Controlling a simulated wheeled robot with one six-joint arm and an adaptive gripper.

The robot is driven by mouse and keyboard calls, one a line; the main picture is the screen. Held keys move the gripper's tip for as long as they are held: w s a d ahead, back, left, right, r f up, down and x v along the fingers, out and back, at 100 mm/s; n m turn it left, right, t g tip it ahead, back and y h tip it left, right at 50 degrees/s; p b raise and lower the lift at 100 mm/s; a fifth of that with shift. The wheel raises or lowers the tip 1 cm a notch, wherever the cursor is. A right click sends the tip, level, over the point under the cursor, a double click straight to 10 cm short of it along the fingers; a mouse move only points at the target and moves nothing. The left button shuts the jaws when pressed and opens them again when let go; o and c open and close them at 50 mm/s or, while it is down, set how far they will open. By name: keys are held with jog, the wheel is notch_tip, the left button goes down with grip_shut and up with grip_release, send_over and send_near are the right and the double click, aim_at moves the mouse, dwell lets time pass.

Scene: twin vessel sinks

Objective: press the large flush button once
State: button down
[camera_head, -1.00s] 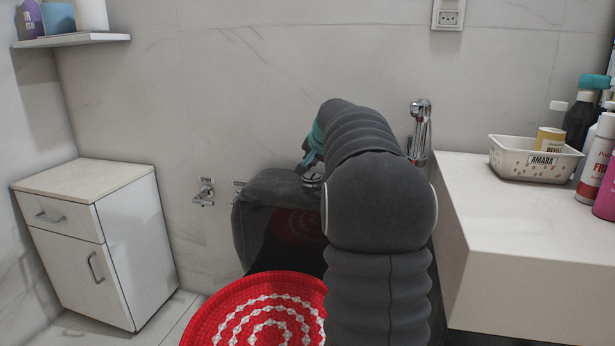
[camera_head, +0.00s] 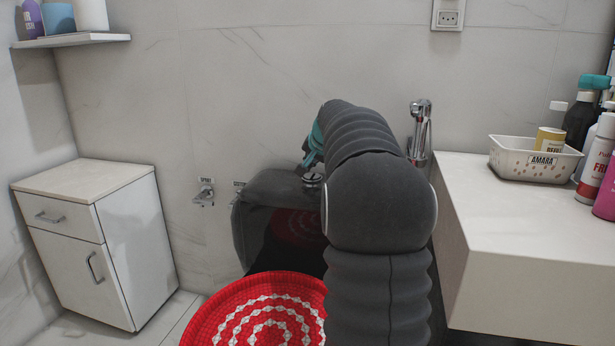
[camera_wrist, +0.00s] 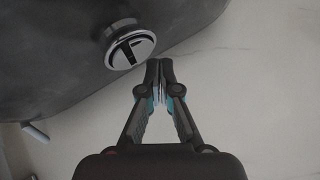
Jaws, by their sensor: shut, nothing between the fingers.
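The round chrome flush button (camera_wrist: 130,47) sits on top of the dark grey toilet tank (camera_wrist: 50,45) in the wrist view. Dark lines divide its face; I cannot surely tell the larger part from the smaller. In the head view the button (camera_head: 312,180) shows beside my arm on the tank (camera_head: 270,187). My gripper (camera_wrist: 160,65) is shut and empty. In the wrist view its fingertips appear just to the lower right of the button, beside its rim; their height above it is unclear. In the head view my arm hides most of the gripper (camera_head: 308,155).
A red and white woven round lid (camera_head: 255,315) is in front of the tank. A white cabinet (camera_head: 130,240) stands left, and a counter (camera_head: 540,230) with a basket (camera_head: 535,160) and bottles is right. A chrome sprayer (camera_head: 420,125) hangs on the wall behind.

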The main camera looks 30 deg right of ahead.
aim_at(309, 176)
jog(key=shift+f, duration=0.35)
jog(key=shift+f+b, duration=0.5)
jog(key=shift+f, duration=0.1)
dwell(1.0)
jog(key=shift+r, duration=0.1)
jog(key=shift+r+p, duration=0.9)
jog(key=shift+r, duration=0.05)
notch_tip(309, 176, up, 5)
jog(key=p, duration=0.4)
dwell(0.7)
